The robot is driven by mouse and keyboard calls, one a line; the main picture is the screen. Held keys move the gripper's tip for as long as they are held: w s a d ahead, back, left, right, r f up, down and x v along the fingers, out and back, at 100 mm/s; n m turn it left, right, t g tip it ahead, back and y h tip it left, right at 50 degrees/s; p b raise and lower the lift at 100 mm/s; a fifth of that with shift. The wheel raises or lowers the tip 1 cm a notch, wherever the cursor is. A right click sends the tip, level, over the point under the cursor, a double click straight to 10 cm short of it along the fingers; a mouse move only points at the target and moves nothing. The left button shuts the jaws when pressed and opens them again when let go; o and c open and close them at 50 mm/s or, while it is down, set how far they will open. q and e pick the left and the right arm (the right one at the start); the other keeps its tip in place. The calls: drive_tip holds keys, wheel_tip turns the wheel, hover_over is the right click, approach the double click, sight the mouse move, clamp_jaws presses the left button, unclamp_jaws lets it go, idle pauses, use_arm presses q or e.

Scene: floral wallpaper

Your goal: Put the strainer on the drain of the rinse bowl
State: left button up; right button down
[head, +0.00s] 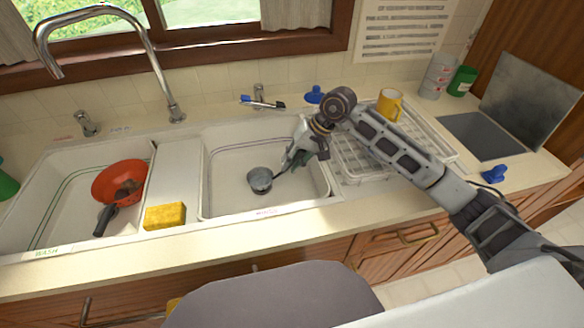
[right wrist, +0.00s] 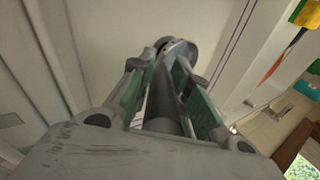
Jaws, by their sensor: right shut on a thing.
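The strainer (head: 260,180) is a small round grey metal cup with a dark handle (head: 281,170). It is in the rinse bowl (head: 228,205), the white basin at the middle of the counter. My right gripper (head: 291,160) reaches into the basin from the right and is shut on the handle. In the right wrist view, the handle runs between the fingers (right wrist: 163,82), with the round strainer (right wrist: 180,50) beyond the tips. I cannot tell whether the strainer touches the basin floor. The drain does not show and may be hidden under the strainer. My left gripper is out of view.
A yellow sponge (head: 165,216) lies on the divider. A dish rack (head: 350,165) with a yellow mug (head: 390,104) stands at right. Taps line the back.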

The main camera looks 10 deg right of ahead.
drive_tip(key=shift+f, duration=1.5)
drive_tip(key=shift+f, duration=0.1)
drive_tip(key=c, duration=1.3)
unclamp_jaws()
drive_tip(key=shift+c, duration=0.2)
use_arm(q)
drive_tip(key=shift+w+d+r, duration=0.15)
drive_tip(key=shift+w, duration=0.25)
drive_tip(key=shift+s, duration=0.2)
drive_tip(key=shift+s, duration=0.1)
